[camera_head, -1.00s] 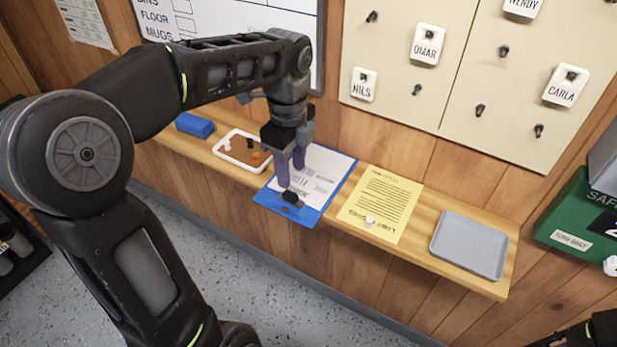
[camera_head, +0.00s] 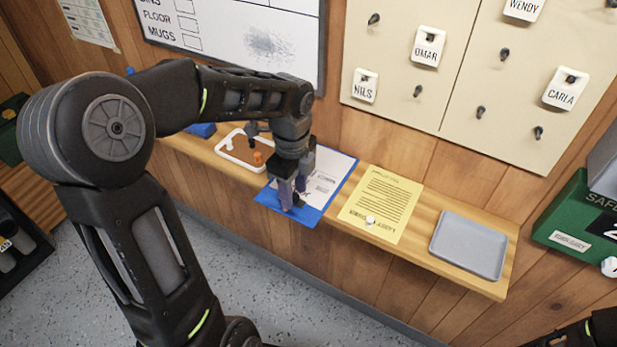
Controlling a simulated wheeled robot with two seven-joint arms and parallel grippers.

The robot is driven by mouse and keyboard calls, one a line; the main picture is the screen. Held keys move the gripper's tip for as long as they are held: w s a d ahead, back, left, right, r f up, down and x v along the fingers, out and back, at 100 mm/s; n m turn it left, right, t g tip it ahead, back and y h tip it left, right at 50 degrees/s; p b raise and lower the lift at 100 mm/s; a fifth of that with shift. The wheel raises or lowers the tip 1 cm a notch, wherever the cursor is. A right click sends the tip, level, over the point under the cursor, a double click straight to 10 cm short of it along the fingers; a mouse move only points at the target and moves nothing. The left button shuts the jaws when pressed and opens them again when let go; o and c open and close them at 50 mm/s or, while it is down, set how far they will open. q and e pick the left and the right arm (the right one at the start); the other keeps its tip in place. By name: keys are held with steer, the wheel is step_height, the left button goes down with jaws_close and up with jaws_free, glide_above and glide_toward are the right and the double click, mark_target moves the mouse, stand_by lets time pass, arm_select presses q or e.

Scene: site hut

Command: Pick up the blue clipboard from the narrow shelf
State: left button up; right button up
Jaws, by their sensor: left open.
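The blue clipboard (camera_head: 312,214) lies on the narrow shelf (camera_head: 421,225) with a white printed sheet on it. Its near end sticks out over the shelf's front edge. My left gripper (camera_head: 290,204) is open and points down at the clipboard's near end, by the dark clip. The fingers and wrist hide the clip and part of the sheet. I cannot tell whether the fingers touch the board. Part of my right arm (camera_head: 590,335) shows at the lower right corner; its gripper is out of view.
A white-rimmed tray (camera_head: 221,149) with small pegs is left of the clipboard, beside a blue block (camera_head: 201,130). A yellow sheet (camera_head: 383,205) with a small white item and a grey tray (camera_head: 468,246) lie to the right. Pegboards with name tags hang above.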

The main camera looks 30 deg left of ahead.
arm_select(q)
steer(key=shift+f, duration=0.1)
steer(key=shift+c, duration=0.5)
jaws_close()
stand_by(0.3)
